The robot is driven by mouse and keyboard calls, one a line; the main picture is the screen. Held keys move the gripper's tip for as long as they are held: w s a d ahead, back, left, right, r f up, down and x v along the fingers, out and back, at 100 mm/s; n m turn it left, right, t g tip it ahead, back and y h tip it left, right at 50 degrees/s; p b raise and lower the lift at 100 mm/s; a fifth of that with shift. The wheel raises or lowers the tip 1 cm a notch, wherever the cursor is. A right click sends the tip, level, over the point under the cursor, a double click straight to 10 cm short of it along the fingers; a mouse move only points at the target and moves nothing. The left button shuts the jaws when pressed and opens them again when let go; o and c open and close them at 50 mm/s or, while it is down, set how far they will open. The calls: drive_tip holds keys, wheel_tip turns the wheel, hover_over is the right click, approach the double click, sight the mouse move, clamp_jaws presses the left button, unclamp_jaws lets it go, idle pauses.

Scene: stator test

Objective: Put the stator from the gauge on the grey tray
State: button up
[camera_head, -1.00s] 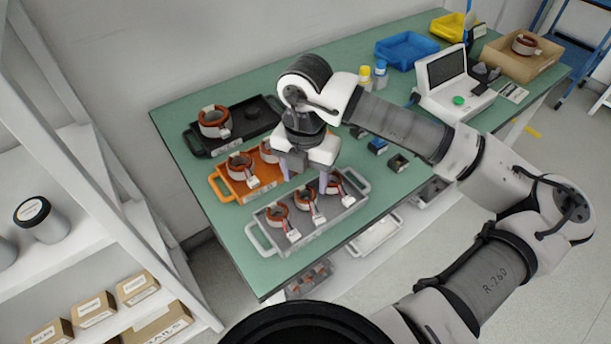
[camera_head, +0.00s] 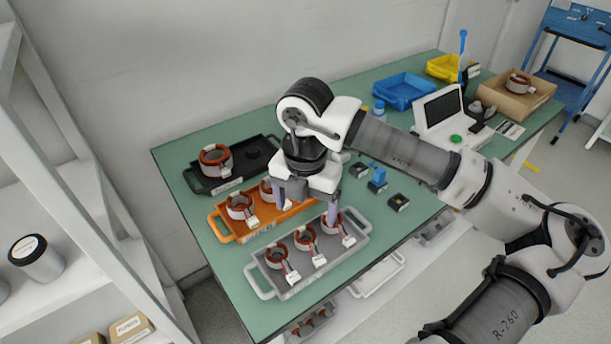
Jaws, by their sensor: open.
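The grey tray (camera_head: 268,292) lies at the front of the green table and holds three copper-and-grey stators in a row: a near-left one (camera_head: 277,256), a middle one (camera_head: 305,238) and a far-right one (camera_head: 331,225). Each has a white tag with leads. My gripper (camera_head: 307,206) is open, pointing down over the far side of the grey tray. One finger is just at the far-right stator and partly covers it; I cannot tell whether they touch. The gauge, a white unit with a screen (camera_head: 440,112) and green button, stands at the right; no stator shows on it.
An orange tray (camera_head: 229,228) with stators lies directly behind the grey tray. A black tray (camera_head: 200,188) with one stator is further back. Small dark blocks (camera_head: 398,201) lie right. Blue (camera_head: 403,88) and yellow bins and a cardboard box (camera_head: 510,104) with a stator stand at the far right.

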wheel_tip(320, 180, up, 11)
drive_tip(key=b, duration=0.1)
